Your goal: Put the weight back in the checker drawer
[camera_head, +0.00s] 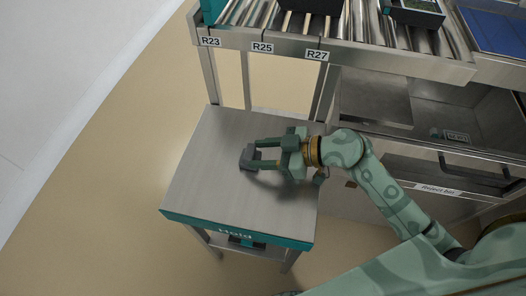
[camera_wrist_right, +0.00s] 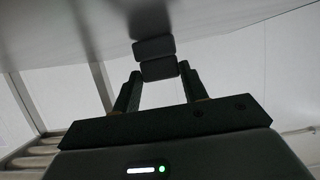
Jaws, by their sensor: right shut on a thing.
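The weight (camera_head: 248,158) is a small dark grey block at the middle of the hold table (camera_head: 215,185). My right gripper (camera_head: 258,154) reaches in from the right and is shut on it. In the right wrist view the dark block (camera_wrist_right: 157,68) sits between the two fingertips, with a second dark shape right behind it. I cannot tell whether the weight touches the table top. My left gripper is not in view. No drawer is clearly labelled as the checker drawer; an open metal recess (camera_head: 375,100) lies at the right.
A roller rack (camera_head: 390,55) labelled R23, R25 and R27 runs along the back, with dark trays on it. A front labelled Reject Bin (camera_head: 438,188) is at the right, beside my right arm. The rest of the hold table top is clear. Open floor lies left.

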